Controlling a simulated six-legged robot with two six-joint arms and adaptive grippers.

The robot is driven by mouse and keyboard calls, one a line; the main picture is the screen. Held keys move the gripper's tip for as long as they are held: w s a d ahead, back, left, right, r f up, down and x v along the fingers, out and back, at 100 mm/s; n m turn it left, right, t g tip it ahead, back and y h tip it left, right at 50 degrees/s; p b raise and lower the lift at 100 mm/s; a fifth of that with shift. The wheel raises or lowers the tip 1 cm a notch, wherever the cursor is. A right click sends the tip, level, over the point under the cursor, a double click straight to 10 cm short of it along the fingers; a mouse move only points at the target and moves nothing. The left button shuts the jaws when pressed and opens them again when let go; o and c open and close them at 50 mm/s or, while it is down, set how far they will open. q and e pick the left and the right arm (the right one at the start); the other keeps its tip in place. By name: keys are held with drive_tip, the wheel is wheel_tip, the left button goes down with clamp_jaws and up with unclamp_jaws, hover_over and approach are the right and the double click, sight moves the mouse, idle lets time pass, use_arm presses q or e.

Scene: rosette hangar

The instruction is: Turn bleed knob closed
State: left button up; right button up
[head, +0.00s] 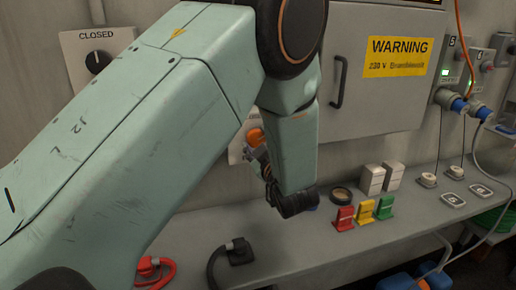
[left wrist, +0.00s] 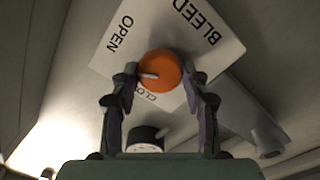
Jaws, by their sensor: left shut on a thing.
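The orange bleed knob (left wrist: 160,68) sits on a white plate (left wrist: 180,30) marked BLEED, OPEN and a partly hidden word starting "CLO". Its pale pointer mark points left in the left wrist view, between the OPEN and "CLO" labels. My left gripper (left wrist: 164,82) is shut on the knob, one finger on each side. In the head view the knob (head: 255,136) shows as a small orange piece at my left gripper (head: 262,158), and my own arm hides most of the plate. My right gripper is in neither view.
A black dial (head: 98,61) labelled CLOSED is on the wall at left. A grey cabinet (head: 385,100) with a warning label is behind my arm. The shelf below holds red (head: 344,218), yellow and green pieces, white boxes (head: 371,180) and a red clip (head: 155,270).

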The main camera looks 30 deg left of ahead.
use_arm(q)
drive_tip(key=n+b, duration=0.3)
drive_tip(key=n, duration=0.1)
drive_tip(key=shift+f+n+b, duration=0.3)
drive_tip(key=shift+f+b, duration=0.05)
drive_tip(key=n+b, duration=0.4)
drive_tip(key=shift+r+n+b, duration=0.15)
drive_tip(key=shift+n+b, duration=1.65)
drive_tip(key=shift+b, duration=0.25)
drive_tip(key=shift+r, duration=0.1)
drive_tip(key=o, duration=1.2)
drive_tip(key=shift+w+d, duration=0.1)
drive_tip(key=shift+c, duration=0.2)
drive_tip(key=shift+r, duration=0.1)
